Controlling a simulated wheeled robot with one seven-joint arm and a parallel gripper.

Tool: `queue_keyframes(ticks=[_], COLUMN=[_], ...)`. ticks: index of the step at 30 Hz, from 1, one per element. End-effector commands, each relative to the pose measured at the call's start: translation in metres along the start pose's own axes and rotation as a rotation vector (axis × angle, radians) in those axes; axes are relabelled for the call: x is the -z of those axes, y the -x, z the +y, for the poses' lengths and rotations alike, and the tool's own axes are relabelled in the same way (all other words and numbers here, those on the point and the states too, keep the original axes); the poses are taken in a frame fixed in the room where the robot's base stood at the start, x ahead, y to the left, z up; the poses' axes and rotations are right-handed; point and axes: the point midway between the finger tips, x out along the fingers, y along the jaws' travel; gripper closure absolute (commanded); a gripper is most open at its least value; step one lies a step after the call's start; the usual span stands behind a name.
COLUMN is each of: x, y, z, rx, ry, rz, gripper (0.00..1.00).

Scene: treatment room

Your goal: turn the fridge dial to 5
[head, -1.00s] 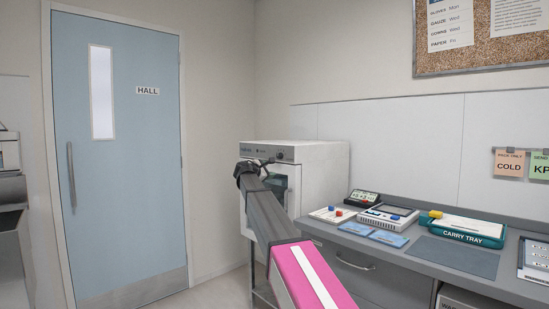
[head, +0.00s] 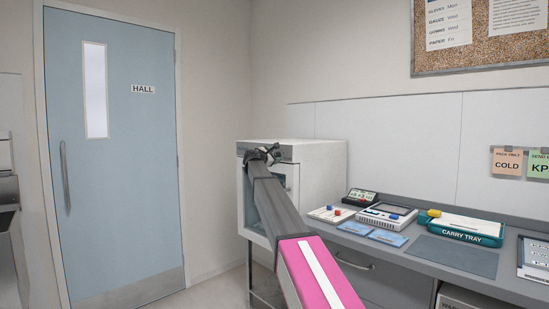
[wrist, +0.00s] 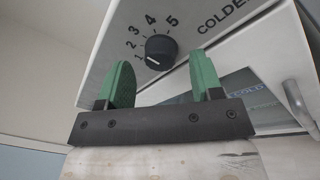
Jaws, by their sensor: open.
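The fridge (head: 322,168) is a white box with a grey control strip and a glass door, standing left of the counter. Its dial (wrist: 161,47) is a round black knob with the numbers 1 to 5 around its upper side. The dial's white mark points to the lower left, near the 1. My gripper (wrist: 160,57) is open, its two green fingers apart with nothing between them. In the wrist view the dial shows between and beyond the fingertips; I cannot tell the remaining gap. In the head view my gripper (head: 262,154) covers part of the control strip and hides the dial.
The fridge door's handle (wrist: 297,104) is to the right of the fingers in the wrist view. The counter holds a carry tray (head: 455,240), blue cards (head: 388,238) and small devices. A blue door (head: 112,200) marked HALL is at the left.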

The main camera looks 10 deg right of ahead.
Motion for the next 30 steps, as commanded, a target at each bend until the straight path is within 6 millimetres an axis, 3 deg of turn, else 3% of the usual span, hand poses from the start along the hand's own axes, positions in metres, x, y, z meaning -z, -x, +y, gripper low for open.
queue_keyframes(ticks=[3,11,15,16,30], x=[0.0000,0.0000,0.0000,0.0000,0.0006], y=[-0.0100,-0.0109,-0.0108,-0.0108,-0.0105], z=[0.0000,-0.0006,-0.0005,-0.0005,-0.0010], rx=[0.000,0.000,0.000,0.000,-0.011], ry=[0.000,0.000,0.000,0.000,-0.080], rz=[0.000,0.000,0.000,0.000,-0.012], gripper=[0.40,0.40,0.82,0.89,0.89])
